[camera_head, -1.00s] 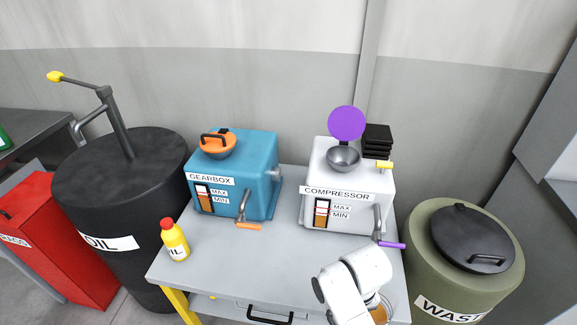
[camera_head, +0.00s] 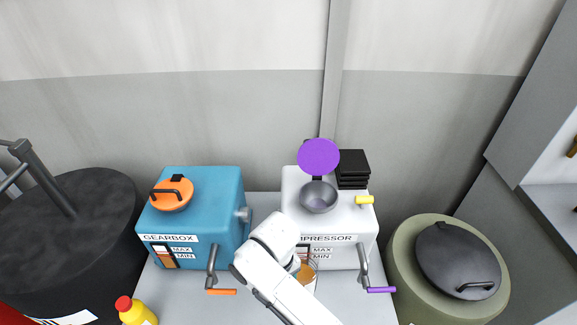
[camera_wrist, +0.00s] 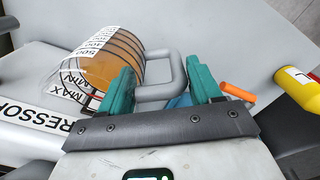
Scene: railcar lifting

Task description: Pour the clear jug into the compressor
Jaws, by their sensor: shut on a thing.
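My gripper (camera_wrist: 160,90) has its teal fingers shut on the handle of the clear jug (camera_wrist: 105,62), which holds amber liquid and carries a printed scale. In the head view the jug (camera_head: 309,275) is partly hidden behind my arm, in front of the compressor's face. The compressor (camera_head: 290,190) is a white box with a grey filler bowl (camera_head: 318,198) on top. Its purple lid (camera_head: 318,156) stands open behind the bowl. The jug is below the bowl and apart from it. Part of the compressor's label is hidden by my arm.
The blue gearbox (camera_head: 228,205), its orange cap (camera_head: 171,197) on, stands left of the compressor. A yellow bottle (camera_head: 137,312) is at front left. Black plates (camera_head: 352,165) sit behind; a green waste drum (camera_head: 400,270) stands right.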

